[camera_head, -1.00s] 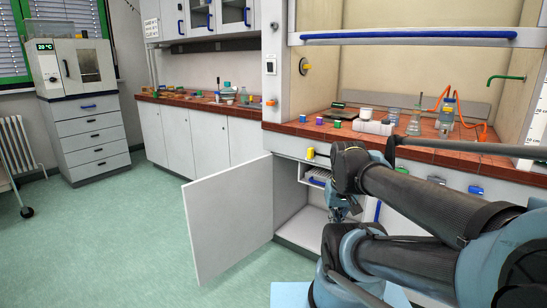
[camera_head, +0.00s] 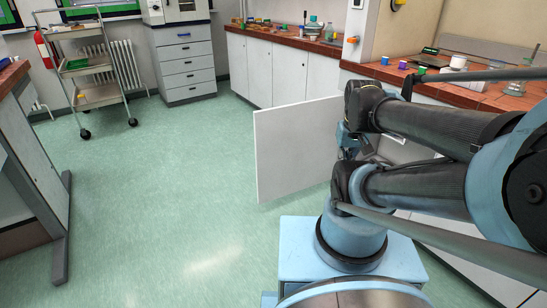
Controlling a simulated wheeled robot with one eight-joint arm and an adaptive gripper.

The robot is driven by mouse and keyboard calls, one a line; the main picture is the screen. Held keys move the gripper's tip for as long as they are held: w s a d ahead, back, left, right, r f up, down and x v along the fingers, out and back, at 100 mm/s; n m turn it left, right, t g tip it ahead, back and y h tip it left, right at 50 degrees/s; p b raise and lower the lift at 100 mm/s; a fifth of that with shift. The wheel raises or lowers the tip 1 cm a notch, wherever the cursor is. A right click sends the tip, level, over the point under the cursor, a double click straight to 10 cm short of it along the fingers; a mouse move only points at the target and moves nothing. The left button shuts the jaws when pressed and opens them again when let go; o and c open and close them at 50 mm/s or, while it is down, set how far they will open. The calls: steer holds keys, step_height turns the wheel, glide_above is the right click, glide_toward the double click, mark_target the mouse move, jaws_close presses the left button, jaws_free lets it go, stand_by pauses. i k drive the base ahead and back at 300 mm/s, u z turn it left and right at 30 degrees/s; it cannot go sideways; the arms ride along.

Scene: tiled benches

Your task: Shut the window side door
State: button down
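The window side door (camera_head: 292,148) is a flat white cabinet door under the fume hood bench. It stands wide open and sticks out over the green floor toward the left. My arm reaches across the right side of the view, in front of the cabinet opening, and hides most of it along with the door's hinge side. Only a small part of my gripper (camera_head: 347,143) shows behind the arm, near the door's right edge. I cannot tell whether it touches the door or whether its fingers are open.
The red-tiled bench (camera_head: 470,97) with small coloured cubes and glassware stands above the cabinet. A metal trolley (camera_head: 92,66) and a drawer unit (camera_head: 186,65) stand at the back left. Another bench (camera_head: 30,160) is at the left edge. The green floor (camera_head: 160,180) between is clear.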

mark_target(296, 146)
steer(key=u, duration=1.6)
steer(key=i, duration=3.8)
steer(key=z, duration=2)
